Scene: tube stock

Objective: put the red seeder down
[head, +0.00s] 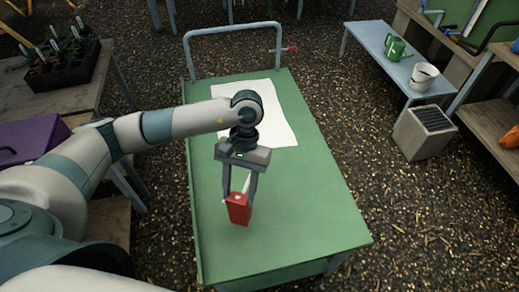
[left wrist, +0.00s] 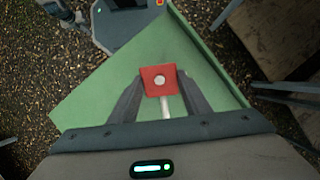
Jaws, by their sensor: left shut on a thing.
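The red seeder (head: 238,210) is a small red block-like body with a pale round spot on its face and a pale stem. My left gripper (head: 240,194) is shut on it, with one finger at each side. In the left wrist view the seeder (left wrist: 158,80) sits between the fingertips of my left gripper (left wrist: 160,88), over the green top of the cart. The cart (head: 300,220) is under it; I cannot tell whether the seeder touches the top. My right gripper is not in view.
A white sheet (head: 279,125) lies on the cart's far half, partly behind my arm. The cart's near and right parts are bare. A grey push handle (head: 232,32) rises at its far end. A blue bench (head: 395,62) with a green watering can (head: 396,49) stands right.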

